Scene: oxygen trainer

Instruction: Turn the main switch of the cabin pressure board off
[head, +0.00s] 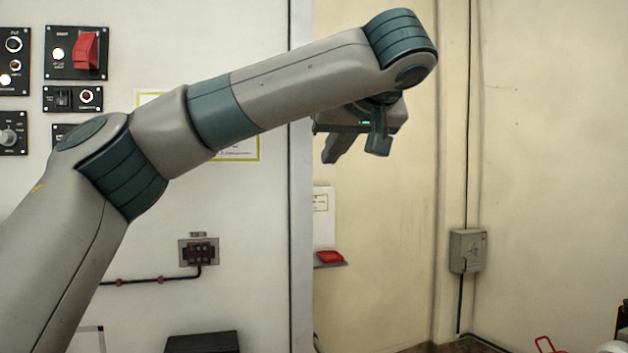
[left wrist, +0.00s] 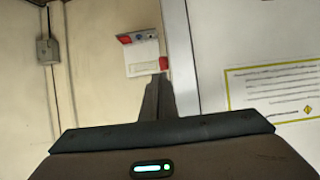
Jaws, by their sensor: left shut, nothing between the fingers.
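Black control panels are on the white board at the upper left of the head view. One has a large red rocker switch (head: 86,50) beside a white lamp. A smaller panel below it has a dark toggle switch (head: 63,97). The labels are too small to read, so I cannot tell which is the main switch of the cabin pressure board. My left gripper (head: 354,154) is shut and empty, right of the white board's edge and well away from these panels. Its fingers show together in the left wrist view (left wrist: 158,85). My right gripper is not in view.
My left arm crosses the white board and hides part of it. A yellow-framed notice (left wrist: 275,90) is on the board. A red object (head: 330,257) sits on a small ledge past the board's edge. A grey wall box (head: 467,251) is at the right.

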